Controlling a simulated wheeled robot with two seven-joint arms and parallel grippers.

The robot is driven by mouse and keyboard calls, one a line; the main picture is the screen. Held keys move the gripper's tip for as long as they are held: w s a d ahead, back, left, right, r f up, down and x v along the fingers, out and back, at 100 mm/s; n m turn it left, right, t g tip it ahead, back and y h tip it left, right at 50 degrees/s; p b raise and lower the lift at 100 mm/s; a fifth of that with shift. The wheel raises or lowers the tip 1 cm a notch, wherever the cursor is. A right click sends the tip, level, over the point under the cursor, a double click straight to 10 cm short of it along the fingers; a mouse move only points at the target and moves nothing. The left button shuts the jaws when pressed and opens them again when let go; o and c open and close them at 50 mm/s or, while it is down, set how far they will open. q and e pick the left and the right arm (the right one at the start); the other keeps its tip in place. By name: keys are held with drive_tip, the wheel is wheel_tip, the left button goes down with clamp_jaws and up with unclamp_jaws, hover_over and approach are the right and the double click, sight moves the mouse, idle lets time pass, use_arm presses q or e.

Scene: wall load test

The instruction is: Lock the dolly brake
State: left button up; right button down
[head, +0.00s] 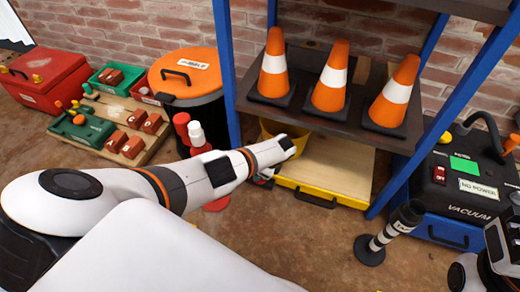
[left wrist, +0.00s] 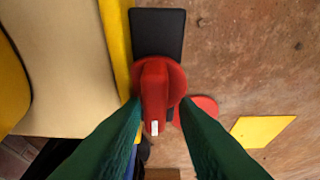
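The dolly (head: 340,170) is a wooden platform with a yellow front edge, on the floor under the shelf. It also shows at left in the left wrist view (left wrist: 70,75). The brake is a red round knob with a raised handle (left wrist: 155,85) and a white mark at its near end. It sits on a black plate (left wrist: 158,32) beside the yellow edge. My left gripper (left wrist: 160,110) has its green fingers on either side of the handle, with a gap visible on the right. In the head view it is at the dolly's front left corner, mostly hidden.
A blue-posted shelf with three orange cones (head: 330,80) stands above the dolly. A yellow bucket (head: 268,130) is at the dolly's left. A black-and-white post (head: 388,230) and a vacuum (head: 450,185) stand right. A red disc (left wrist: 205,106) and yellow patch (left wrist: 262,131) are on the floor.

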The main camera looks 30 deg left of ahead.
use_arm(q)
drive_tip(key=shift+w+r, duration=0.15)
drive_tip(key=shift+w, duration=0.15)
